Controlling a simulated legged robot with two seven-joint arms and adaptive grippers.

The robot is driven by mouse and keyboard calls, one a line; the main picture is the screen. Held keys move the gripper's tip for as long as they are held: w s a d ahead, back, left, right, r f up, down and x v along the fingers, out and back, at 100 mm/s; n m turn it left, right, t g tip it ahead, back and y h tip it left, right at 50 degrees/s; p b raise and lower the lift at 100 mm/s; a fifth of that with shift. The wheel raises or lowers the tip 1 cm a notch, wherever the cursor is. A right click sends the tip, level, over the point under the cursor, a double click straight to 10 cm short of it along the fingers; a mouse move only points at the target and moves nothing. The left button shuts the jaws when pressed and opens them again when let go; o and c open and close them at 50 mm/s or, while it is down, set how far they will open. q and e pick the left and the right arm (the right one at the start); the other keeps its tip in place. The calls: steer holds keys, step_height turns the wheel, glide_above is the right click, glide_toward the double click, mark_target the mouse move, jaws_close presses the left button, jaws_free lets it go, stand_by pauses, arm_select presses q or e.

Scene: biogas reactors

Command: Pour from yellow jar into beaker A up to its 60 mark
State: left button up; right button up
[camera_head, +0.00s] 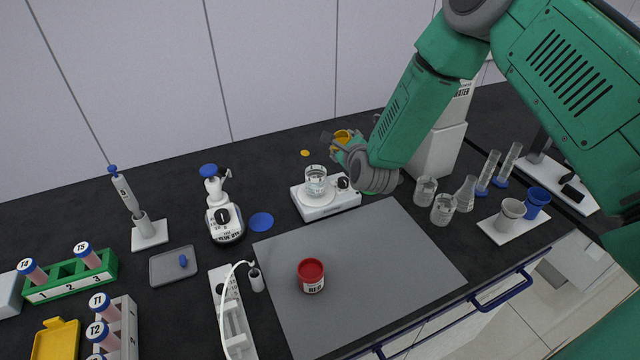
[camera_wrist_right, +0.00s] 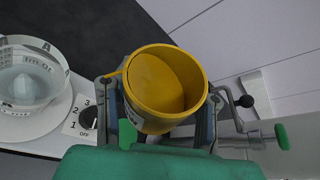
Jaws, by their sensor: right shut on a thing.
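The yellow jar (camera_head: 343,135) is held in my right gripper (camera_head: 346,149), behind and to the right of beaker A. In the right wrist view the jar (camera_wrist_right: 165,85) sits between the fingers with its open mouth showing; how much is inside is hard to tell. Beaker A (camera_head: 316,178) is a clear glass on the white stirrer plate (camera_head: 328,203). In the right wrist view the beaker (camera_wrist_right: 28,85) is at the left, apart from the jar, and its level cannot be read against the marks. My left gripper is out of view.
A yellow lid (camera_head: 305,153) lies on the black bench behind the stirrer. A red jar (camera_head: 311,276) stands on the grey mat (camera_head: 370,270). Glass beakers (camera_head: 443,208) stand right of the stirrer. A blue-capped bottle device (camera_head: 222,210) stands left, near a blue disc (camera_head: 261,222).

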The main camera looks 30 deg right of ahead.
steer(key=shift+a+r, duration=0.3)
steer(key=shift+a, duration=0.45)
steer(key=shift+a+r, duration=0.3)
steer(key=shift+a, duration=0.45)
steer(key=shift+d+n, duration=0.3)
steer(key=shift+d, duration=0.1)
steer(key=shift+a+r, duration=0.1)
steer(key=shift+a, duration=0.2)
steer(key=shift+d, duration=0.4)
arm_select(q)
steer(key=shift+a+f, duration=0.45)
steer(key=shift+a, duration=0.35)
arm_select(e)
steer(key=shift+a, duration=0.25)
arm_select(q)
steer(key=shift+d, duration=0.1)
arm_select(e)
steer(key=shift+d, duration=0.15)
